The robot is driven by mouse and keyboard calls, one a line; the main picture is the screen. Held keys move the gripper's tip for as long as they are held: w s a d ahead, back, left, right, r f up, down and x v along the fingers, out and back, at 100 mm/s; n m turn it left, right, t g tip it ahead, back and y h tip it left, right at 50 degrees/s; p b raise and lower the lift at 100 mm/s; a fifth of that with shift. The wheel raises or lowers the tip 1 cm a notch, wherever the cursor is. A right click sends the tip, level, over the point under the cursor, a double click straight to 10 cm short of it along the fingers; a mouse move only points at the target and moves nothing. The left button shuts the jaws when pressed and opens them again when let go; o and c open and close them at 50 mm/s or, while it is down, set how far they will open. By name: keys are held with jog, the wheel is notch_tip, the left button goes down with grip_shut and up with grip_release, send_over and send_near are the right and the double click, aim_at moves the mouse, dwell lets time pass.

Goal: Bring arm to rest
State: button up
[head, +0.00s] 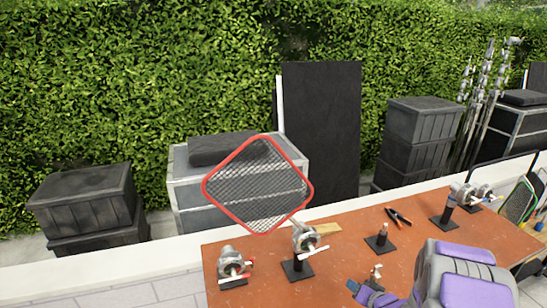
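My arm shows at the lower right as a grey and purple block over the front of the brown table (345,245). What looks like my gripper (362,291) is a small purple part at its left end, partly cut off by the bottom edge. A small metal fitting (376,272) shows right beside it. I cannot tell whether it is held, or whether the fingers are open. A red-framed mesh screen (309,188) stands tilted on its corner, by a metal clamp head (304,240) on a black base.
Another clamp head (230,262) sits at the table's left end. A short black post (382,239), pliers (398,217) and a further clamp stand (449,206) are toward the right. Black crates (85,205) and a white ledge (100,262) lie behind, before a hedge.

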jog(key=s+r+n+g+h+b, duration=0.25)
jog(key=s+r+g+h, duration=0.3)
jog(key=s+r, duration=0.6)
jog(key=s+a+r+g+y+b, duration=0.1)
jog(key=s+a, duration=0.3)
jog(key=s, duration=0.6)
jog(key=s+a+r+n+g+b, duration=0.1)
jog(key=s+a+g, duration=0.3)
jog(key=s, duration=0.6)
jog(key=s+a+r+n+g+y+b, duration=0.1)
jog(key=s+a+r+g, duration=0.1)
jog(key=s+a, duration=0.3)
jog(key=s, duration=0.4)
jog(key=shift+s+r+g+y, duration=0.3)
jog(key=shift+s+g+y, duration=0.05)
jog(key=shift+s, duration=0.05)
